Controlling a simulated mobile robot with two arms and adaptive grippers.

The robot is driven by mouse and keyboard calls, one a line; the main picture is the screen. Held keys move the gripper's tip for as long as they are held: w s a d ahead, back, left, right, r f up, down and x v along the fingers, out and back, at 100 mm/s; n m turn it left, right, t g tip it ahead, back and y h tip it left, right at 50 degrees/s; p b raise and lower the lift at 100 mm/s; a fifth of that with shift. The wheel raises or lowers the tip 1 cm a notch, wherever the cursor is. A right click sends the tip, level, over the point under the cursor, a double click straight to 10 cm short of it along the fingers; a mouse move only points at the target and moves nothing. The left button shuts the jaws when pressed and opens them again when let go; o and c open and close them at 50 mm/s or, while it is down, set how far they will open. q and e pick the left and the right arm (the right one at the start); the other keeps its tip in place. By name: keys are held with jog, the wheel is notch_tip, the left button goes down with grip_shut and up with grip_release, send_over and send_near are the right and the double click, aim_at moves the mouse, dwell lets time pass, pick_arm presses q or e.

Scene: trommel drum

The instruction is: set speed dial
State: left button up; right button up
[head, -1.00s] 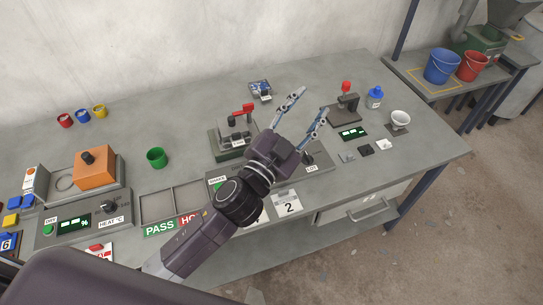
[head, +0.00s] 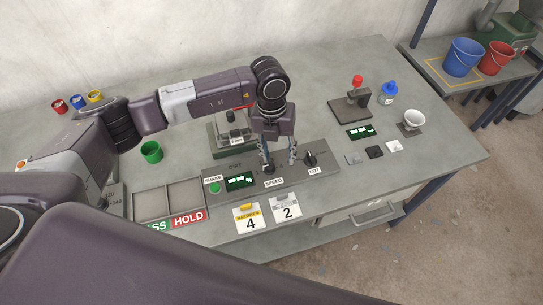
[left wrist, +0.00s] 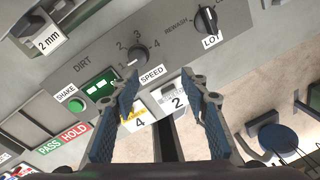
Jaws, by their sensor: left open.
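The speed dial is a black knob (left wrist: 137,57) with the numbers 1 to 4 around it, above the SPEED label (left wrist: 152,74) in the left wrist view. Its exact setting is hard to read. In the head view the dial is mostly hidden by my left gripper (head: 280,160), which points down over the grey control panel (head: 222,171). The gripper's two fingers also show in the left wrist view (left wrist: 161,79). They are open and empty, with the dial ahead of the tips and a little left of centre. My right gripper is not in view.
The LOT dial (head: 310,160) is close to the right of the fingers. A green SHAKE button (head: 214,187) and a green display (head: 239,181) sit to the left. Cards marked 4 (head: 249,220) and 2 (head: 287,208) lie in front. A tool stand (head: 231,131) is behind the panel.

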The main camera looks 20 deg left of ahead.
aim_at(269, 165)
pick_arm(q)
jog(key=shift+w+a+r+y, duration=0.1)
jog(key=shift+w+a+y, duration=0.15)
jog(key=shift+a, duration=0.4)
jog(key=shift+w+a+r+y, duration=0.1)
jog(key=shift+w+a+y, duration=0.15)
jog(key=shift+a, duration=0.35)
jog(key=shift+a+f, duration=0.15)
jog(key=shift+a, duration=0.2)
notch_tip(269, 165, down, 7)
jog(key=shift+s+d+f+p, duration=0.1)
jog(key=shift+s+f+p, duration=0.1)
jog(key=shift+p, duration=0.95)
jog(key=shift+w, duration=0.1)
grip_shut()
